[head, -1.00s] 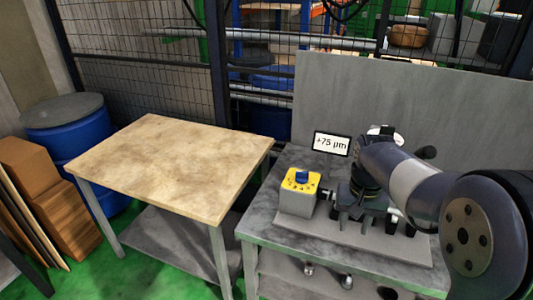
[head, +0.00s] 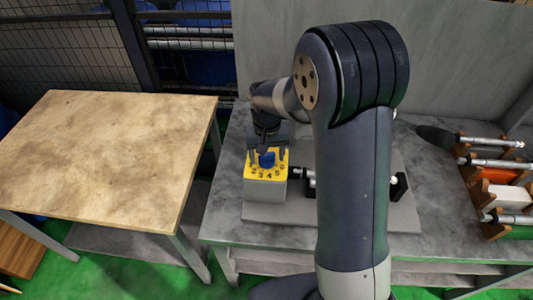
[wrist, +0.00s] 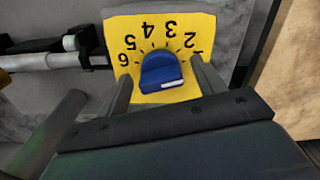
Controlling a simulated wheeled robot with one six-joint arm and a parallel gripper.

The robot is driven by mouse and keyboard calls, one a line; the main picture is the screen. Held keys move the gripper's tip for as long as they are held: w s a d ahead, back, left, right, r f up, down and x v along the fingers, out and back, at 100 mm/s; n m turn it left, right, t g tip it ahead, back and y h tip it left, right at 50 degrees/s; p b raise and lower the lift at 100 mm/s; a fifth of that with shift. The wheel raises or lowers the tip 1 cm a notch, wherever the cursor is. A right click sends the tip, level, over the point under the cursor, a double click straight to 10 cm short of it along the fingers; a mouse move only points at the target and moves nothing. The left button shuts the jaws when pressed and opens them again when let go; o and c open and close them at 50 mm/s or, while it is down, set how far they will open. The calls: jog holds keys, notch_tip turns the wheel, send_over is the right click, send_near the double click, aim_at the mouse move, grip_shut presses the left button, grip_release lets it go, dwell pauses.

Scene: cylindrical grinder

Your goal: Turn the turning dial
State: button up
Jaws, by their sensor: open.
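The turning dial is a blue knob (head: 267,159) on a yellow numbered plate (head: 252,172) on top of a grey box (head: 264,190) on the metal bench. In the wrist view the blue knob (wrist: 161,71) shows a white pointer mark on its near side, facing away from the printed numbers. My gripper (wrist: 160,88) is open, with one finger on each side of the knob. I cannot tell whether either finger touches it. In the head view my gripper (head: 267,150) is over the box, partly hidden by its own body.
The grinder's metal shaft (wrist: 45,61) lies beside the box. A rack with several tools (head: 495,190) stands at the right of the bench. A bare wooden table (head: 110,150) is at the left. A grey panel (head: 440,60) rises behind the bench.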

jog(key=shift+w+f, duration=0.15)
jog(key=shift+f, duration=0.2)
jog(key=shift+c, duration=0.3)
jog(key=c, duration=0.9)
